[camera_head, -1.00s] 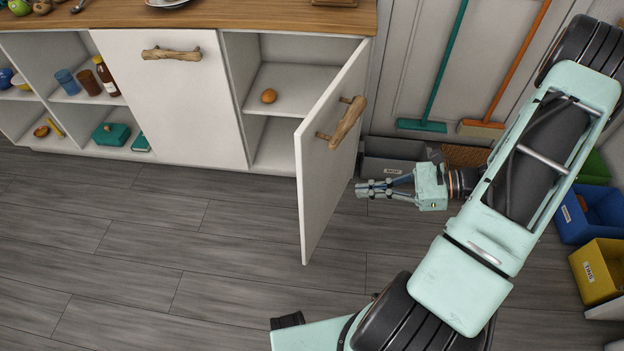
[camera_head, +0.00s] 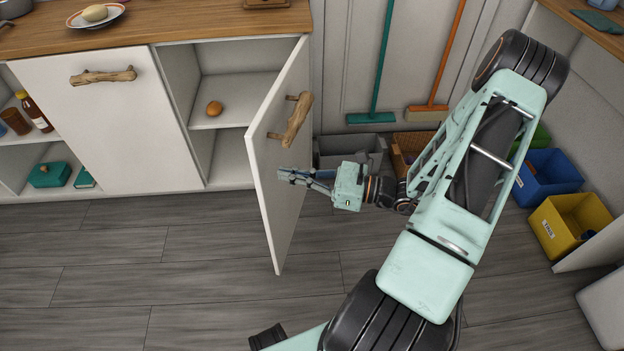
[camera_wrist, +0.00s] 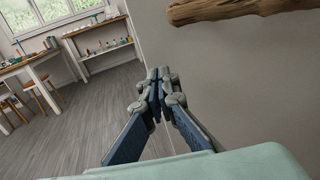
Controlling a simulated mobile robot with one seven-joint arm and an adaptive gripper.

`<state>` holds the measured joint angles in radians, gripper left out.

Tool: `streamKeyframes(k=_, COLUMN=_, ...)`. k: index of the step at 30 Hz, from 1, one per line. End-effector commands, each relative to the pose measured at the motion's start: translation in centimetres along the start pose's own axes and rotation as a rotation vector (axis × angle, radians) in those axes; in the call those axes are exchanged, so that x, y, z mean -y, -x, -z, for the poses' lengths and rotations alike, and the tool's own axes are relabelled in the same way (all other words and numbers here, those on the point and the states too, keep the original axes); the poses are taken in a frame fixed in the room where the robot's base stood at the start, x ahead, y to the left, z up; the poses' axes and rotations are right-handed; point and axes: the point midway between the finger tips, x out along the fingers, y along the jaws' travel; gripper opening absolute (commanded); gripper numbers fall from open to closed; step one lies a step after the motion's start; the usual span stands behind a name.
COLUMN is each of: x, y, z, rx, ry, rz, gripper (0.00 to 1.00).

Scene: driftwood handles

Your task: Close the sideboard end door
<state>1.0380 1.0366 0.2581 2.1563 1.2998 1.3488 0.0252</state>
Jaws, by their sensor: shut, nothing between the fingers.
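The sideboard end door (camera_head: 275,175) is a white panel that stands well open, swung out toward the front. Its driftwood handle (camera_head: 296,120) is on the outer face, and part of it shows at the top of the wrist view (camera_wrist: 240,10). My gripper (camera_head: 283,174) is shut and empty at the right of the door, below the handle. Its fingertips overlap the door's outer face in the head view; I cannot tell if they touch it. In the wrist view my gripper (camera_wrist: 158,82) points along the grey door face (camera_wrist: 240,90).
The open compartment holds a brown egg-like item (camera_head: 214,108). A closed door (camera_head: 115,130) is left of it. A teal broom (camera_head: 370,117) leans behind. The floor in front is clear.

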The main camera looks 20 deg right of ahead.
Motion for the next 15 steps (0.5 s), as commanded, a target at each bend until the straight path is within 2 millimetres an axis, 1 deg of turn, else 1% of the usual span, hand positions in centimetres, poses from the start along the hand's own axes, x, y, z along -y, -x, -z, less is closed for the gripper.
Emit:
streamKeyframes(k=1, x=-0.1, y=-0.9, z=0.2, rx=0.0, ry=0.001, rz=-0.002, gripper=0.0)
streamKeyframes(k=3, x=0.0, y=-1.8, z=0.1, rx=0.0, ry=0.001, rz=-0.002, gripper=0.0)
streamKeyframes(k=6, x=0.0, y=-2.8, z=0.1, rx=-0.001, ry=0.001, rz=0.0, gripper=0.0)
streamKeyframes(k=10, x=0.0, y=-3.4, z=0.0, rx=-0.001, ry=0.001, rz=-0.001, gripper=0.0)
streamKeyframes(k=15, x=0.0, y=-3.5, z=0.0, rx=-0.001, ry=0.001, rz=0.0, gripper=0.0)
